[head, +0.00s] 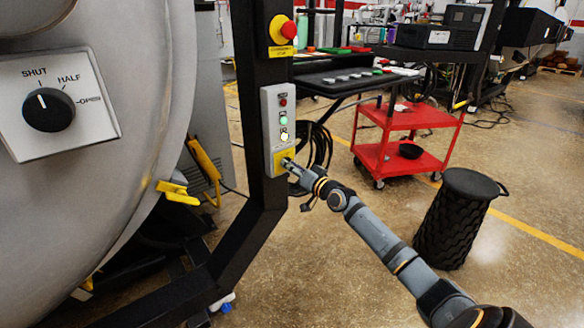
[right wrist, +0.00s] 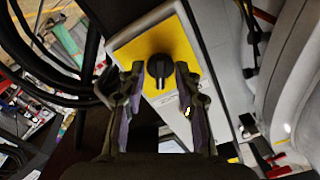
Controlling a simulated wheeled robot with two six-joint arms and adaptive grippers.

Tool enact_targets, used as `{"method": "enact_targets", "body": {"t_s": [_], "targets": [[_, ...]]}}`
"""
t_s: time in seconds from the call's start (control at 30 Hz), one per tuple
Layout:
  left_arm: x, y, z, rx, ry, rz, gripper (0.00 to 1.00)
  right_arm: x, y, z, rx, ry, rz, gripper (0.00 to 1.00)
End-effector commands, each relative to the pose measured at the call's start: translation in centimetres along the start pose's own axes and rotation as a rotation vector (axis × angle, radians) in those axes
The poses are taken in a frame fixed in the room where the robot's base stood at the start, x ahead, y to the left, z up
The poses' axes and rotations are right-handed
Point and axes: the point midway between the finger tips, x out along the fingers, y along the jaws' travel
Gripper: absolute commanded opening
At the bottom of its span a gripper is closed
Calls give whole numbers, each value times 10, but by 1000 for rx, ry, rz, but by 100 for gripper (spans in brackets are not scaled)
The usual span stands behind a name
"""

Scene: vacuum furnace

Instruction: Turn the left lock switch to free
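A black rotary switch (right wrist: 158,68) on a yellow plate (right wrist: 188,45) shows in the right wrist view; its light mark lies along the picture's vertical. The same yellow plate (head: 279,163) is at the bottom of the grey control box in the head view, where my gripper hides the knob. I cannot read any label on it. My right gripper (right wrist: 160,72) is open, its fingers on either side of the knob with a visible gap on each side. It is at the plate in the head view (head: 287,163). My left gripper is out of view.
The grey box (head: 269,108) has small buttons and hangs on a black post (head: 250,40), below a red emergency stop (head: 289,29). A large dial (head: 49,110) marked SHUT and HALF is on the furnace at left. A red cart (head: 410,118) and black bin (head: 455,220) stand right.

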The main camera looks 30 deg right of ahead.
Motion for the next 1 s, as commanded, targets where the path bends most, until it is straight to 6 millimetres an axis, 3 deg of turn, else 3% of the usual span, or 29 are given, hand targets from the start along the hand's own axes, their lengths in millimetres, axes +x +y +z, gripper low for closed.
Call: {"method": "enact_targets", "body": {"t_s": [0.23,0.6,1.0], "targets": [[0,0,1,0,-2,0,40,0,-9,-15,-6,0,-3,33],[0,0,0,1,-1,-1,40,0,-46,-78,-2,2,-1,33],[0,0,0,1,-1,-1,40,0,-51,-86,0,0,0,33]]}}
